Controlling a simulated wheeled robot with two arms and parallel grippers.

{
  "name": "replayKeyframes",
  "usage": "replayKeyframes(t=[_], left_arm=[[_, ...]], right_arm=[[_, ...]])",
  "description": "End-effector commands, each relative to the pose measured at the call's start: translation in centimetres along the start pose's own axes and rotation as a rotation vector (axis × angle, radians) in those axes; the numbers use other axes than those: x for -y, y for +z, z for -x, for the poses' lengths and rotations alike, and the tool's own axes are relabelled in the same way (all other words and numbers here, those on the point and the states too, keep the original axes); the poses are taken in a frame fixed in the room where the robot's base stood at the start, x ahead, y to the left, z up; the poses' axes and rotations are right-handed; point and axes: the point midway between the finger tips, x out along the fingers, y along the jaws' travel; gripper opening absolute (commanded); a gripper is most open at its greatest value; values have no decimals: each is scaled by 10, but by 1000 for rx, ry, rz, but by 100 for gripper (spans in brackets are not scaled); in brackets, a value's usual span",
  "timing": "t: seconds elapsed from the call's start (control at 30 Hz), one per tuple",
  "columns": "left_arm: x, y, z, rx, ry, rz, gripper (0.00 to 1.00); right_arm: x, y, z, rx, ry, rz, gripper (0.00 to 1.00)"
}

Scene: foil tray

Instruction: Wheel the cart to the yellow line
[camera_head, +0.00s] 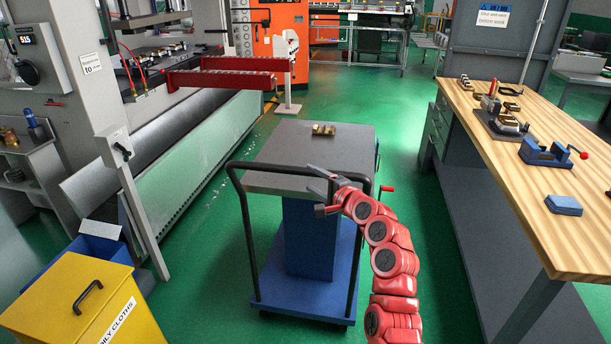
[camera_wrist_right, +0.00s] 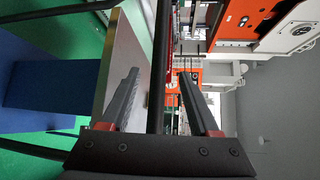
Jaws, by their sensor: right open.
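The cart has a grey top (camera_head: 290,151), a blue column (camera_head: 309,235), a blue base (camera_head: 290,290) and a black tubular handle (camera_head: 242,215) on its near side. My right gripper (camera_head: 319,190) is open at the right part of the handle's top bar. In the right wrist view the black bar (camera_wrist_right: 159,60) runs between the two spread fingers (camera_wrist_right: 160,85); I cannot tell whether either finger touches it. The cart's top (camera_wrist_right: 122,60) and blue column (camera_wrist_right: 50,85) show to the left there. No yellow line is in view. My left gripper is not in view.
A small brass part (camera_head: 324,129) sits on the cart's top. A grey machine (camera_head: 200,150) with red arms stands left, a yellow bin (camera_head: 75,300) at near left. A wooden workbench (camera_head: 500,135) runs along the right. Green floor (camera_head: 345,98) is clear beyond the cart.

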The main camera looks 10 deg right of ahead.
Motion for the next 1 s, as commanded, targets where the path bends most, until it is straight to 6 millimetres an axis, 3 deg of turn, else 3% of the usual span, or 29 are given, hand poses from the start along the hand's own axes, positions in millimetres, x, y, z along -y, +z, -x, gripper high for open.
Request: replayKeyframes(t=[0.3,0.5,1.0], left_arm=[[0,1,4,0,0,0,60],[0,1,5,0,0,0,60],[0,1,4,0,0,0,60]], right_arm=[[-1,-1,54,-4,-2,-1,62],[-1,-1,74,-1,0,-1,62],[-3,-6,77,-24,-14,6,62]])
